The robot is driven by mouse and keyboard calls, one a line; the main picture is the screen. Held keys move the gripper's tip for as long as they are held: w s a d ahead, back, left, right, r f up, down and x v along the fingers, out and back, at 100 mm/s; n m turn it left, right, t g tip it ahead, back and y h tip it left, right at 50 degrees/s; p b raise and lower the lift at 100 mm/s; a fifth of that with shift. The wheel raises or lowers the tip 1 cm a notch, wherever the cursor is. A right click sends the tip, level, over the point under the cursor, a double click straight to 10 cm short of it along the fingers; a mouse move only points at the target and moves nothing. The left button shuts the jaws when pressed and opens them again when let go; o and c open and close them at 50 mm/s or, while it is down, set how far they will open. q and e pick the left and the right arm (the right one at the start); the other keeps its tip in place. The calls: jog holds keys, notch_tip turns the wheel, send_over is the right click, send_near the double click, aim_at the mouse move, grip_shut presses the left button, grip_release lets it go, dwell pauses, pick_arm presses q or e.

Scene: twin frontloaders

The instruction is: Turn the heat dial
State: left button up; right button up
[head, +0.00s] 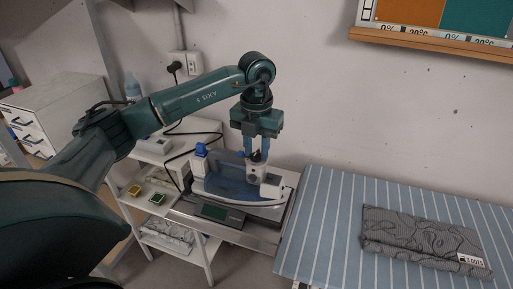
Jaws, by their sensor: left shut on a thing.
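A white and blue appliance (225,188) that looks like an iron sits on a metal rest at the left end of the striped board. My left gripper (256,157) points straight down over the right part of the appliance. Its blue fingers are closed on a small dark part on top of a light grey post. This part is probably the heat dial, but the fingers cover most of it, so its marking and angle cannot be read. My right gripper is not in view.
A blue striped ironing board (330,240) fills the lower right, with a folded grey patterned cloth (420,238) on it. A white shelf cart (160,185) stands left of the appliance. A black cord runs to a wall socket (186,65). A framed board hangs upper right.

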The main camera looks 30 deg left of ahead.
pick_arm(q)
jog(key=m+b, duration=0.1)
jog(key=m, duration=0.2)
jog(key=shift+m+b, duration=0.35)
jog(key=shift+m, duration=0.65)
jog(key=m+b, duration=0.1)
jog(key=m, duration=0.3)
jog(key=shift+m+b, duration=0.35)
jog(key=shift+m, duration=0.75)
jog(key=m, duration=0.2)
jog(key=shift+m+b, duration=0.3)
jog(key=shift+m, duration=0.1)
jog(key=m, duration=0.3)
jog(key=shift+m+b, duration=0.3)
jog(key=m, duration=0.4)
jog(key=shift+b, duration=0.35)
jog(key=m, duration=0.5)
jog(key=m+b, duration=0.1)
jog(key=m, duration=0.3)
jog(key=shift+m, duration=2.2)
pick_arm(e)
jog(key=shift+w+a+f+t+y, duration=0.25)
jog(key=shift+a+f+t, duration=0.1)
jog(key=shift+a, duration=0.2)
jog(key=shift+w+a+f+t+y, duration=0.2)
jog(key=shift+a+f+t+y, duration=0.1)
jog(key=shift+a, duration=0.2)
